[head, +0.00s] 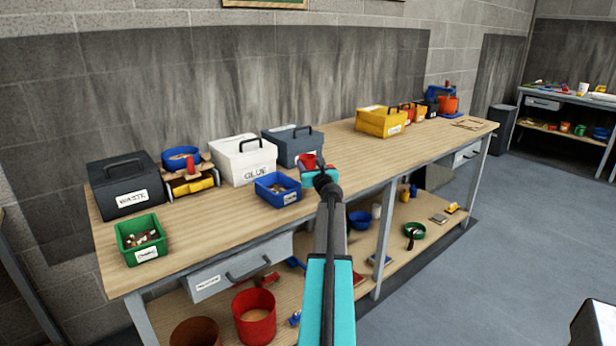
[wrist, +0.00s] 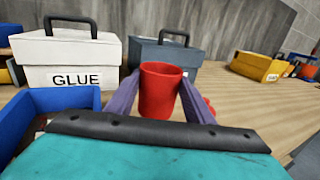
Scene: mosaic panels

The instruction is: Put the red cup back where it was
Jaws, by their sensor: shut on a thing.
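A small red cup (wrist: 160,90) stands upright between the two fingers of my gripper (wrist: 160,103) in the wrist view. The fingers press on it from both sides, and its lower part is hidden behind the gripper body. In the head view the red cup (head: 307,161) shows just above my gripper (head: 314,169), in front of the dark grey toolbox (head: 299,149). I cannot tell whether the cup touches the bench top.
The wooden bench (head: 350,155) holds a white GLUE box (head: 243,168), a blue bin (head: 277,193) left of my gripper, a black WASTE box (head: 126,188), a green bin (head: 140,257) and a yellow box (head: 381,123).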

